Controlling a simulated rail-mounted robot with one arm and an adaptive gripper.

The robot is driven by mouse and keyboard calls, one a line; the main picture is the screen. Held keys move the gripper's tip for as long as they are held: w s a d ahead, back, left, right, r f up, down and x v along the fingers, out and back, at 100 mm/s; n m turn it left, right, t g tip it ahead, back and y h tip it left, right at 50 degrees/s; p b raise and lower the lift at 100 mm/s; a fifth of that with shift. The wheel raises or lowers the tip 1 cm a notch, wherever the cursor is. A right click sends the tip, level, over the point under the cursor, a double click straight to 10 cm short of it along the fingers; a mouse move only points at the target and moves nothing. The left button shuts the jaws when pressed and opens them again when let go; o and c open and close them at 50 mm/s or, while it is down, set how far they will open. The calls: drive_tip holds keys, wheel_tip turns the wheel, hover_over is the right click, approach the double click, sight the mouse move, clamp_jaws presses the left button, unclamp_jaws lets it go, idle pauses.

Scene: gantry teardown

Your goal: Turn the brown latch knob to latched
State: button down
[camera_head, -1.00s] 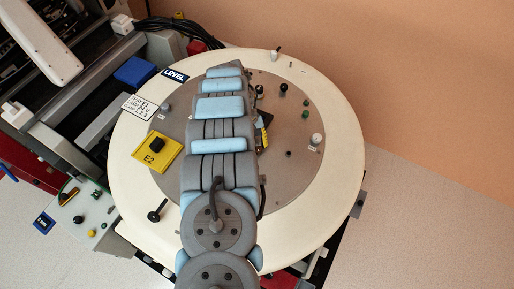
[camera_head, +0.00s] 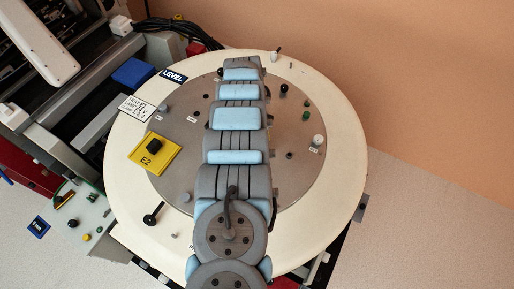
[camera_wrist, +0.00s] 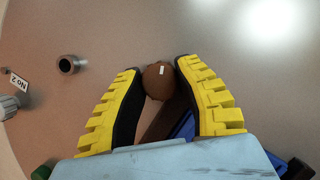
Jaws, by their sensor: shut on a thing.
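The brown latch knob (camera_wrist: 158,82) is round with a small white mark on its upper edge. It sits between the black inner pads of my gripper's yellow fingers (camera_wrist: 158,68) in the wrist view. My gripper is shut on the knob near its fingertips. In the head view my arm covers both the knob and the gripper. Any label by the knob is hidden or out of view, so I cannot tell its setting.
The round grey panel with a cream rim (camera_head: 130,215) carries several other knobs, a yellow E2 block (camera_head: 153,153) and a black lever (camera_head: 153,214). A metal post (camera_wrist: 70,64) and a grey knob (camera_wrist: 8,107) stand left of the gripper in the wrist view.

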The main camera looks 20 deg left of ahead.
drive_tip(key=shift+f, duration=0.1)
drive_tip(key=c, duration=0.6)
unclamp_jaws()
drive_tip(key=shift+s, duration=0.1)
drive_tip(key=shift+c, duration=0.2)
drive_tip(key=shift+r, duration=0.25)
drive_tip(key=shift+r, duration=4.85)
